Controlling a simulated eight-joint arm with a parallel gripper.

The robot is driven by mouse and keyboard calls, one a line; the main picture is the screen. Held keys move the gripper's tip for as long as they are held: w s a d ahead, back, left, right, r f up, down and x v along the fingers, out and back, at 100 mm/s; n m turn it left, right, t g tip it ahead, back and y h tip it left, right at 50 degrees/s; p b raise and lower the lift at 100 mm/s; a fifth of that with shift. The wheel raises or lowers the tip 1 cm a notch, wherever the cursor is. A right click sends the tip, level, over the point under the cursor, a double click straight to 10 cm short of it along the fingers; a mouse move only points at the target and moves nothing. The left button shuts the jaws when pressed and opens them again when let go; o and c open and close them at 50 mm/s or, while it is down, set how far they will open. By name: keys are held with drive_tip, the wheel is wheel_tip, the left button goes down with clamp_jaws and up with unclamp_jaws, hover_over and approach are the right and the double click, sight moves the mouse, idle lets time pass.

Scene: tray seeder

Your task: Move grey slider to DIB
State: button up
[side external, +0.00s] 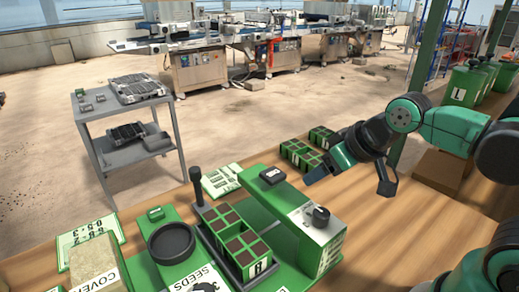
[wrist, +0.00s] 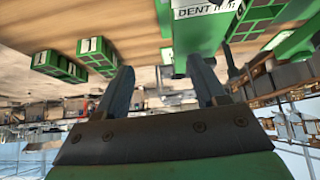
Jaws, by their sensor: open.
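The green seeder's raised arm (side external: 275,196) carries a small dark grey block (side external: 272,176) with a pale mark on top. This looks like the grey slider, but I cannot be sure. A dark round knob (side external: 320,215) sits on the green housing (side external: 322,247) at the arm's near end. A label (wrist: 205,10) in the wrist view starts with "DENT"; the rest is unreadable. My gripper (side external: 352,182) is open and empty, above the table to the right of the seeder. Its spread fingers also show in the wrist view (wrist: 161,72). It appears apart from everything.
A dark upright handle (side external: 197,188) and a round black bowl (side external: 171,243) are at left.

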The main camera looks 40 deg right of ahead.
drive_tip(key=w+a+r, duration=0.1)
drive_tip(key=w+a+r+n, duration=0.1)
drive_tip(key=w, duration=0.1)
drive_tip(key=w+a+r+n+y, duration=0.1)
drive_tip(key=w, duration=0.1)
drive_tip(key=shift+w+r+g, duration=0.1)
drive_tip(key=shift+g, duration=0.3)
drive_tip(key=w+a+n+g+y, duration=0.1)
drive_tip(key=w+a+n, duration=0.2)
drive_tip(key=w, duration=0.2)
drive_tip(key=n+g+y, duration=0.1)
drive_tip(key=n+g, duration=0.1)
drive_tip(key=n, duration=0.2)
hover_over(196, 169)
drive_tip(key=s+d, duration=0.2)
drive_tip(key=x, duration=0.2)
drive_tip(key=shift+f, duration=0.3)
drive_tip(key=shift+x, duration=2.75)
drive_tip(key=shift+c, duration=0.3)
clamp_jaws()
